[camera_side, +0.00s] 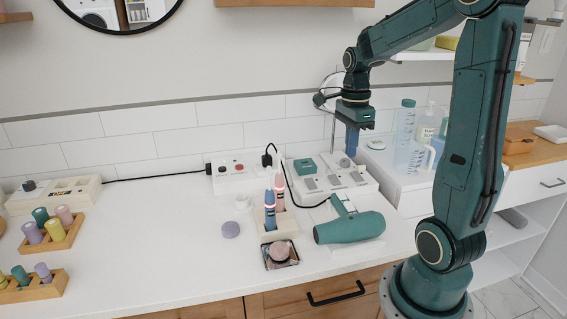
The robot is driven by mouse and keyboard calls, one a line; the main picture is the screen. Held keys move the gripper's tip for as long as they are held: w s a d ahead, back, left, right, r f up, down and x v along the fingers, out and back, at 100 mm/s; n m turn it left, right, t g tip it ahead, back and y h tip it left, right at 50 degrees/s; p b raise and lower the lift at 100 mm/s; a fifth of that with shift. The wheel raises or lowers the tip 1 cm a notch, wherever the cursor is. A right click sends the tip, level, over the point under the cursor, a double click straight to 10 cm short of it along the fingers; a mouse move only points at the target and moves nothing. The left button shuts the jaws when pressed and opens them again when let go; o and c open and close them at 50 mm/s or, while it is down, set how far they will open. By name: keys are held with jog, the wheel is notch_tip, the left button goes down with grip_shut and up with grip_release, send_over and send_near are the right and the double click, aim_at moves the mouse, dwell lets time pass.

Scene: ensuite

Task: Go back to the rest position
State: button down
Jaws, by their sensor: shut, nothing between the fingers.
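My gripper (352,143) points down above the right end of the white counter. Its blue fingers are shut with nothing visible between them. They are over or just behind the back part of a white panel (367,186) with grey slots and a teal block (305,165). I cannot tell whether the fingertips touch anything there.
A teal hair dryer (350,228) lies in front of the panel. Bottles (404,125) and a jug (419,158) stand to the right. Wooden trays of coloured pegs (52,232) are far left.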

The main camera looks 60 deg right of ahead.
jog(key=s+a+r+n+t, duration=0.2)
jog(key=a+n, duration=0.5)
jog(key=n, duration=0.2)
jog(key=s+a+r+n+t, duration=0.2)
jog(key=a+n, duration=0.4)
jog(key=n, duration=0.3)
jog(key=s+a+r+n+t, duration=0.2)
jog(key=a+n, duration=0.5)
jog(key=n, duration=0.1)
jog(key=shift+s+a+n+h, duration=0.25)
jog(key=shift+a+n+h, duration=0.05)
jog(key=shift+n, duration=0.1)
